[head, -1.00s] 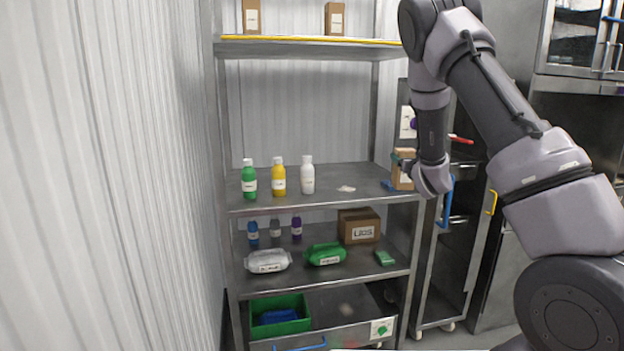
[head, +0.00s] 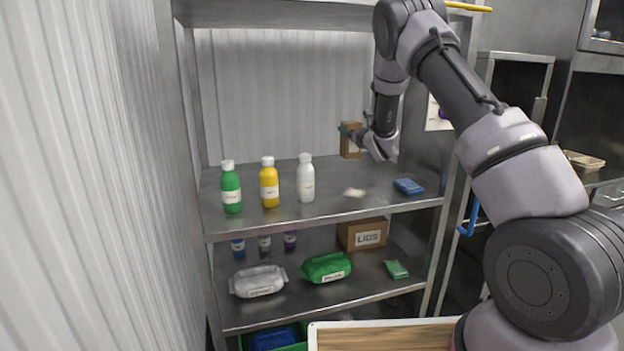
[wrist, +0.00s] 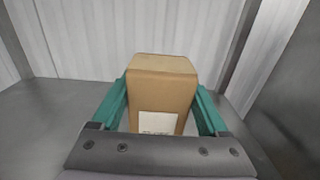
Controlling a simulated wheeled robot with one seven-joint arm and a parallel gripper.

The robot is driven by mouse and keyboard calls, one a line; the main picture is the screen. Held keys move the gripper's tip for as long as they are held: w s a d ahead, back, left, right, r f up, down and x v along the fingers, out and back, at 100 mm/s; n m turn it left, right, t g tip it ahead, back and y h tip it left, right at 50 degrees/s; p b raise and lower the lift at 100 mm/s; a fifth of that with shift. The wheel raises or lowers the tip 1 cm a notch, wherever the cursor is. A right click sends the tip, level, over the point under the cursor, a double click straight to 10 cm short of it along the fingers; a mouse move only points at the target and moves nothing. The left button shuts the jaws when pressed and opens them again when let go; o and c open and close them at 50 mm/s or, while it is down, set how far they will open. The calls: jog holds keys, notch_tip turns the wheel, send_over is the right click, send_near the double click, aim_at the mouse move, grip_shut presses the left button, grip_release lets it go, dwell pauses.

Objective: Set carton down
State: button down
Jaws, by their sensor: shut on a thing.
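The brown carton (head: 350,141) is upright between the fingers of my gripper (head: 352,132), at the back of the shelf that holds the bottles. In the wrist view, the carton (wrist: 162,92) has a white label low on its near face. The green fingers of my gripper (wrist: 161,105) press on its left and right sides. The middle shelf surface (head: 330,196) lies beneath it. I cannot tell whether the carton's base touches the shelf.
Green (head: 230,188), yellow (head: 269,184) and white (head: 305,180) bottles stand to the left. A blue packet (head: 408,186) and a small pale item (head: 354,192) lie in front of the carton. A lids box (head: 362,234) sits one shelf below. A shelf post (head: 447,225) stands at right.

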aim_at(349, 155)
jog(key=f, duration=0.6)
jog(key=shift+w+a, duration=0.25)
jog(key=shift+w, duration=0.1)
jog(key=shift+f, duration=1.85)
jog(key=shift+f, duration=0.15)
